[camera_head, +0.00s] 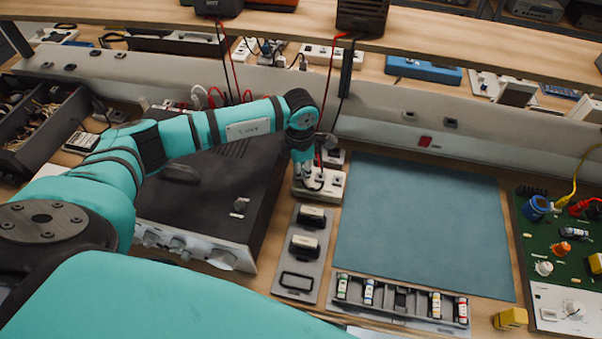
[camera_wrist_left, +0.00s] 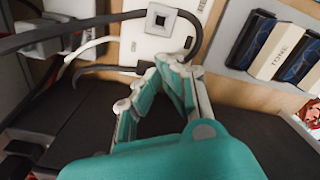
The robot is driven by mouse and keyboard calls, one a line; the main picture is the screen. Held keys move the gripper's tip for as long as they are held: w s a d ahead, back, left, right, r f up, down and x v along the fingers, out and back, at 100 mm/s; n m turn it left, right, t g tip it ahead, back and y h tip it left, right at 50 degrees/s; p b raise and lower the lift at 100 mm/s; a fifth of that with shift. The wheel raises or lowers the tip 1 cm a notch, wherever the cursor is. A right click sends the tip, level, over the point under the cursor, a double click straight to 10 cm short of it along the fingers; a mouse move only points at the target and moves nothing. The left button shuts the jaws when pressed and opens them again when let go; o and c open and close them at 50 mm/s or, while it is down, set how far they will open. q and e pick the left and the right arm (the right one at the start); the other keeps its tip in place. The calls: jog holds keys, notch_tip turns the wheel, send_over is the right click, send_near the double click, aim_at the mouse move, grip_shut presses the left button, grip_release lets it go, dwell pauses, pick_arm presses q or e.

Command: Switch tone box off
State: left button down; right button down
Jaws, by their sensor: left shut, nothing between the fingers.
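A grey tray (camera_head: 296,264) lies right of the black hi-fi unit and holds two cream-and-black blocks (camera_head: 311,216). In the left wrist view, one block (camera_wrist_left: 279,50) at the upper right carries the word TONE on its cream band. A white box (camera_head: 327,190) with a cable sits behind the tray. In the left wrist view it shows a square metal part (camera_wrist_left: 160,19) and small lettering that looks like ON and OFF. My left gripper (camera_head: 304,174) is shut and empty, pointing down at this box; its fingertips (camera_wrist_left: 162,66) appear near the lettering. Contact cannot be told.
The black hi-fi unit (camera_head: 215,190) stands under my left forearm. A blue-grey mat (camera_head: 420,225) lies clear to the right. A rack of small parts (camera_head: 400,301) sits in front of it, and a green circuit board (camera_head: 562,255) at far right. Red and black cables hang behind.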

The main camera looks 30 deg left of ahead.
pick_arm(q)
jog(key=shift+r, duration=0.1)
jog(key=shift+r+p, duration=2.15)
jog(key=shift+r, duration=1.25)
jog(key=shift+f, duration=0.1)
